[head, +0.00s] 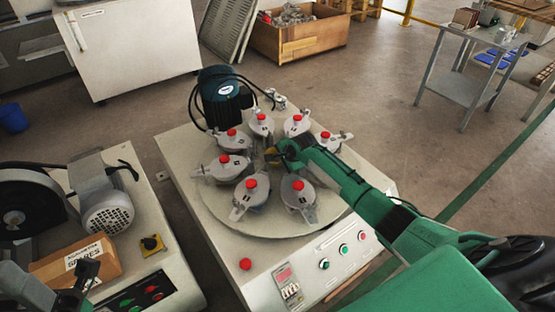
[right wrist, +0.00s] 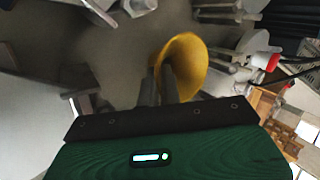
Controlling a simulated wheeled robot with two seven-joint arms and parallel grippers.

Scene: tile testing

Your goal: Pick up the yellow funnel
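The yellow funnel (right wrist: 188,62) shows in the right wrist view with its wide mouth towards the camera. The two fingers of my right gripper (right wrist: 162,82) are close together at its left rim, one on either side of the wall, and look closed on it. In the head view my right gripper (head: 275,154) is at the middle of the round turntable, where only a small yellow bit of the funnel shows and the rest is hidden. My left gripper (head: 84,276) is partly in view at the bottom left, by a cardboard box; its fingers are unclear.
Several grey lidded pots with red knobs (head: 251,184) ring the turntable (head: 270,222) closely around my right gripper. A dark motor (head: 224,92) stands behind them. A bench with a grinder (head: 107,212) and the cardboard box (head: 76,262) is at left.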

